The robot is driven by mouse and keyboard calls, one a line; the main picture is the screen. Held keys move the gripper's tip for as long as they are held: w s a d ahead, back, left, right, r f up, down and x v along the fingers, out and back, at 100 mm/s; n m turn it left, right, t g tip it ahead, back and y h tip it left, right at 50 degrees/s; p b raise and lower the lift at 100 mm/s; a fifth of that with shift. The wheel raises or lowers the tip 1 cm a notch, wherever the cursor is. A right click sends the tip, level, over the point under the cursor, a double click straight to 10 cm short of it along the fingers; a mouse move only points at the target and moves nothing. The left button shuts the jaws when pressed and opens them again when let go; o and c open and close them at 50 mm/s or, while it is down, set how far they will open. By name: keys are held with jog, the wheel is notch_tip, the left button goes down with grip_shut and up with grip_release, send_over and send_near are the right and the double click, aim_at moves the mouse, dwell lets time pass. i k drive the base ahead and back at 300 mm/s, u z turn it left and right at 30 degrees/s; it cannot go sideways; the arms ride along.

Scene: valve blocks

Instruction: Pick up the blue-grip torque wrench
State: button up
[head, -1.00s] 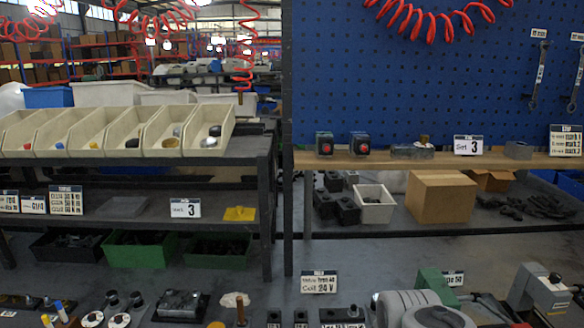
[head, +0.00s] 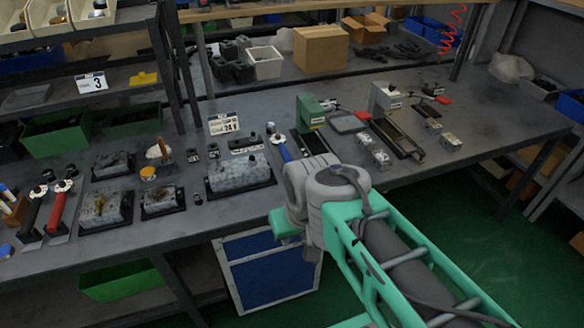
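A tool with a blue grip (head: 285,153), which looks like the blue-grip torque wrench, lies on the grey bench in the head view. It is just right of a large grey valve block (head: 240,172). Its dark head end points away toward the back. Its near end runs down close to my grey arm joint, which may hide part of it. My arm reaches in from the lower right, and its grey and teal links show in front of the bench edge. My gripper's fingers do not show, so I cannot see what they hold.
A red-grip tool (head: 58,208) and a black-grip tool (head: 34,212) lie at the bench's left. Several valve blocks stand between. A label card (head: 223,123) stands behind the large block. Green-headed equipment (head: 311,113) stands to the right. A blue cabinet (head: 268,270) is under the bench.

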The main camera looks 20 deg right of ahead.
aim_at(270, 126)
jog(key=u, duration=0.35)
jog(key=k, duration=0.2)
jog(key=z, duration=1)
jog(key=i, duration=1.05)
jog(key=u, duration=0.65)
